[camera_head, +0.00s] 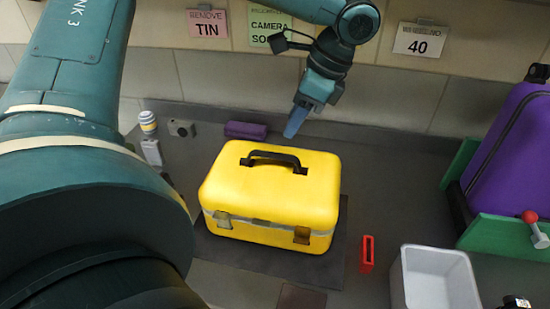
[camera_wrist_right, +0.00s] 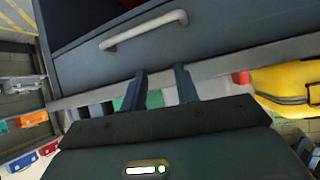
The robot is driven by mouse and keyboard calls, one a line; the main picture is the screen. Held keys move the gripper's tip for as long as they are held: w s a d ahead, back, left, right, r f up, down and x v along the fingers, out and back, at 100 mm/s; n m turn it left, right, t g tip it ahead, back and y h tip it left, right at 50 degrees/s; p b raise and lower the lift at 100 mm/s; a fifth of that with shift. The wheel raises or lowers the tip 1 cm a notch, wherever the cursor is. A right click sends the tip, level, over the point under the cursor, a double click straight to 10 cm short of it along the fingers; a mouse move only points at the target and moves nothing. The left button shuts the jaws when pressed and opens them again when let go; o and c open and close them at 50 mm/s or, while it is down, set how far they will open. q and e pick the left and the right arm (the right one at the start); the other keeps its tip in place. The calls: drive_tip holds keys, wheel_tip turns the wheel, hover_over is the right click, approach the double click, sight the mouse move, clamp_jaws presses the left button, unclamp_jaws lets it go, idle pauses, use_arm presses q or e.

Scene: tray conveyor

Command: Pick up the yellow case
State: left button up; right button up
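The yellow case (camera_head: 270,190) stands upright on a dark mat (camera_head: 322,262) in the middle of the counter in the head view. Its black carrying handle (camera_head: 272,158) lies across the lid, and two latches show on its front. My left gripper (camera_head: 296,122) points down behind and above the case, apart from the handle. It shows nearly edge-on, so its opening is hidden. In the right wrist view, my right gripper (camera_wrist_right: 161,82) has its fingers spread with nothing between them. Part of the yellow case (camera_wrist_right: 285,80) shows at the right edge there.
A red object (camera_head: 367,254) and a white bin (camera_head: 437,275) stand right of the case. A purple case (camera_head: 515,150) is at far right. Small items, including a purple block (camera_head: 246,130), line the back. A drawer with a handle (camera_wrist_right: 145,30) is close ahead of my right gripper.

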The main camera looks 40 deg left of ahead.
sight(273, 153)
use_arm(q)
drive_tip(key=x, duration=0.5)
drive_tip(key=shift+s+a+f, duration=0.15)
drive_tip(key=shift+f, duration=0.2)
drive_tip(key=shift+w+p+x, duration=0.15)
drive_tip(key=shift+p+x, duration=0.15)
drive_tip(key=shift+x, duration=1.1)
drive_tip(key=shift+w+p+x, duration=0.15)
drive_tip(key=shift+p+x, duration=0.1)
drive_tip(key=shift+x, duration=1.15)
drive_tip(key=shift+a, duration=0.15)
drive_tip(key=shift+c, duration=0.6)
clamp_jaws()
drive_tip(key=shift+w+r, duration=0.1)
drive_tip(key=shift+w, duration=0.05)
